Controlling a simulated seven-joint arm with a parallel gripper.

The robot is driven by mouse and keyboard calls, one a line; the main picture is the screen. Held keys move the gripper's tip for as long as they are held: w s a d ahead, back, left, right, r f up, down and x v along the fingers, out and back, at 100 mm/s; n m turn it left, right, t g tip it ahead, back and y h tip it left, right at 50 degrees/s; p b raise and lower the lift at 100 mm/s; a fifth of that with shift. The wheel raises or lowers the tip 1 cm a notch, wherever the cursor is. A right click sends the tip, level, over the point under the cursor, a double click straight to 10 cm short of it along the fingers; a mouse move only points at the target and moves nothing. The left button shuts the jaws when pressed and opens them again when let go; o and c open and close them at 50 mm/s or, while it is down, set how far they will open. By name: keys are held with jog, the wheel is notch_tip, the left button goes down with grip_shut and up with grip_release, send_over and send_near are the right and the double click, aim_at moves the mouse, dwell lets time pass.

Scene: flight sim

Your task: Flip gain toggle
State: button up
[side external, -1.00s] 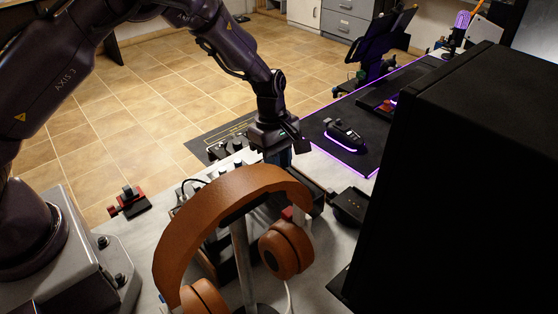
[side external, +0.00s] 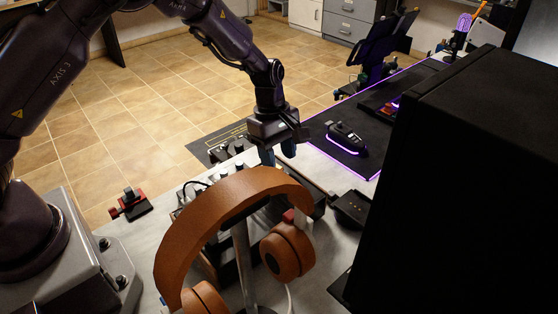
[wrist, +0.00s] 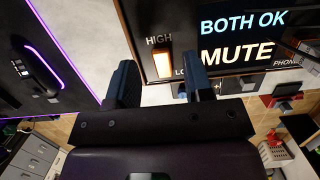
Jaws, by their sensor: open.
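In the wrist view a dark panel (wrist: 211,18) carries the labels HIGH and LO, the second partly hidden by a finger. Between them is a lit orange-white toggle or indicator (wrist: 162,52); which way it is set I cannot tell. My gripper (wrist: 158,68) is open, its two dark blue fingers apart with nothing between them, the lit piece showing just beyond the gap. In the side view my gripper (side external: 279,153) points down above the panel area, behind the headphones. The toggle cannot be made out there.
Brown headphones (side external: 220,205) on a stand block part of the side view. A large black box (side external: 470,180) stands at right. A mouse (side external: 345,137) lies on a purple-lit mat. A small red-and-black device (side external: 130,204) lies at left. The panel screen reads BOTH OK and MUTE.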

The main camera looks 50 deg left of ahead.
notch_tip(320, 180, up, 11)
jog(key=a, duration=0.2)
jog(key=shift+f, duration=0.2)
jog(key=s+a+r+m+t, duration=0.1)
jog(key=s+r+m+t, duration=0.1)
jog(key=s+r+m, duration=0.2)
jog(key=s+r+m+t+y, duration=0.1)
jog(key=s+r+m, duration=0.4)
jog(key=s, duration=0.8)
jog(key=s+a+r+m+t+y, duration=0.1)
jog(key=s+r+m, duration=0.3)
jog(key=s+m, duration=0.4)
jog(key=shift+s+a+r+m+t, duration=0.25)
jog(key=shift+r+m+t, duration=0.2)
jog(key=shift+t, duration=0.35)
